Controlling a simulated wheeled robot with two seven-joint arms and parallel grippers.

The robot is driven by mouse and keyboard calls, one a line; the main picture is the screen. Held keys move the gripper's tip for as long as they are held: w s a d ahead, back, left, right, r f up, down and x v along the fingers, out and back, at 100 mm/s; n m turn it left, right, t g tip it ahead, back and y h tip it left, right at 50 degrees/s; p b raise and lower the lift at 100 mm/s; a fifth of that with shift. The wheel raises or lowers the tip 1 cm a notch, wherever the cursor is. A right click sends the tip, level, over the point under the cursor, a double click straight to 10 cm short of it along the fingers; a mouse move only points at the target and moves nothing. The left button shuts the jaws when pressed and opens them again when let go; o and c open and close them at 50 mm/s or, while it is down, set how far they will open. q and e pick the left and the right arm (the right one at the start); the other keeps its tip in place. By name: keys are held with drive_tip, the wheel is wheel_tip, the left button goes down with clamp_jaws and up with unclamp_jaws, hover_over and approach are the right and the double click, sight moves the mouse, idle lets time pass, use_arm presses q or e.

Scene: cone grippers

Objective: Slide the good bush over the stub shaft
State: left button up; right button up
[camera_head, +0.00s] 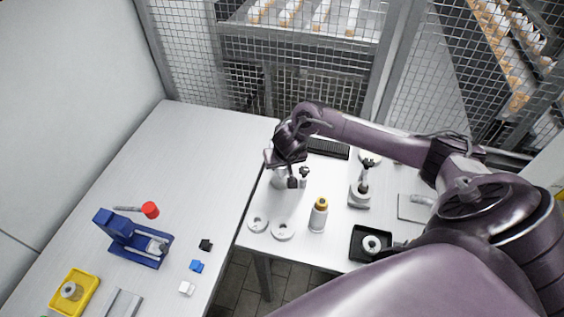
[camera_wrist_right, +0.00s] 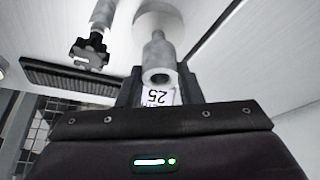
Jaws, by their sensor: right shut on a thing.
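My right gripper (camera_head: 287,172) reaches down over the back left part of the right-hand table. In the wrist view its dark fingers (camera_wrist_right: 158,82) are shut on a grey cylindrical piece, seemingly the bush (camera_wrist_right: 157,58), with a dark round bore facing the camera. A pale round base (camera_wrist_right: 160,20) shows beyond the bush and is partly hidden by it. In the head view a pale part (camera_head: 278,179) shows beside the gripper, mostly hidden. My left gripper is in neither view.
An orange-capped bottle (camera_head: 319,216), two pale discs (camera_head: 257,224) (camera_head: 283,231) and a black tray (camera_head: 357,256) holding a ring stand in front. The left table's rear is clear.

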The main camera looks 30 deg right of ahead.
sight(282, 170)
drive_tip(key=shift+f+b, duration=0.65)
drive_tip(key=shift+f, duration=0.85)
drive_tip(key=o, duration=1.1)
drive_tip(key=shift+r, duration=0.1)
drive_tip(key=p+v, duration=0.1)
drive_tip(key=v, duration=0.6)
drive_tip(key=shift+s+a+r, duration=0.1)
drive_tip(key=shift+r, duration=0.2)
